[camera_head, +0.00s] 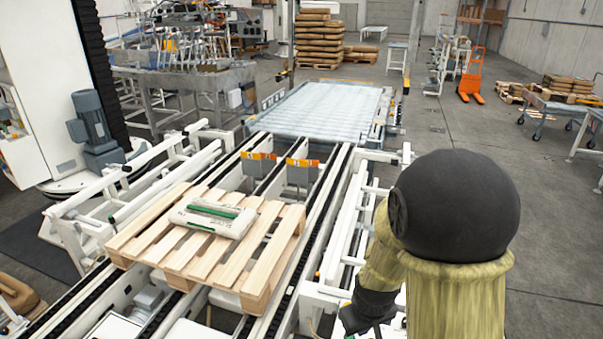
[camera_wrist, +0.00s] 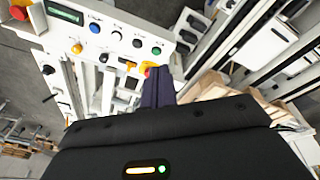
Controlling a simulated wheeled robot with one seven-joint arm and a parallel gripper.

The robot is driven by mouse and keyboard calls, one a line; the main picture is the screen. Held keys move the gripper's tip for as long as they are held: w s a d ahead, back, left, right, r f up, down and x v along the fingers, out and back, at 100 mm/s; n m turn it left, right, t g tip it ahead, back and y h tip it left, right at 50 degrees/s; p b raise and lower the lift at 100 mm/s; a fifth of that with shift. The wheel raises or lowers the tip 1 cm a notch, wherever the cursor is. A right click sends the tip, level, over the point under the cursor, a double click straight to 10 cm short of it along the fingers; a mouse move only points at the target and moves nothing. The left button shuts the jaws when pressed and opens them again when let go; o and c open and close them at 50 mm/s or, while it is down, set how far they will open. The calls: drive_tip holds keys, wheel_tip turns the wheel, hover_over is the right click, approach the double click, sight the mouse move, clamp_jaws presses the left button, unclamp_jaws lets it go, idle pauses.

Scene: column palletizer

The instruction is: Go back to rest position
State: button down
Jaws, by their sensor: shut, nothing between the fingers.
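My gripper (camera_wrist: 159,86) shows in the wrist view as a dark pair of fingers held together, with nothing between them. Behind its tips is a light control panel (camera_wrist: 88,20) with coloured buttons, switches and a small display. I cannot tell the gap between the fingertips and the panel. In the head view my arm is at the lower right, bent, in a yellowish cover with a black round joint. Its far end drops toward the bottom edge, and the fingers are not clearly seen there.
A wooden pallet (camera_head: 160,245) with one white-and-green bag (camera_head: 212,214) lies on the conveyor (camera_head: 309,240) left of my arm. A roller table (camera_head: 322,110) stands behind. An orange pallet truck (camera_head: 471,78) and stacked sacks (camera_head: 319,38) stand farther back.

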drive_tip(key=s+d+r+m, duration=0.1)
drive_tip(key=s+r+m, duration=0.2)
drive_tip(key=s+r, duration=0.3)
drive_tip(key=shift+s+d+r+m, duration=0.3)
drive_tip(key=shift+s+r, duration=0.1)
drive_tip(key=shift+r, duration=0.1)
idle(4.7)
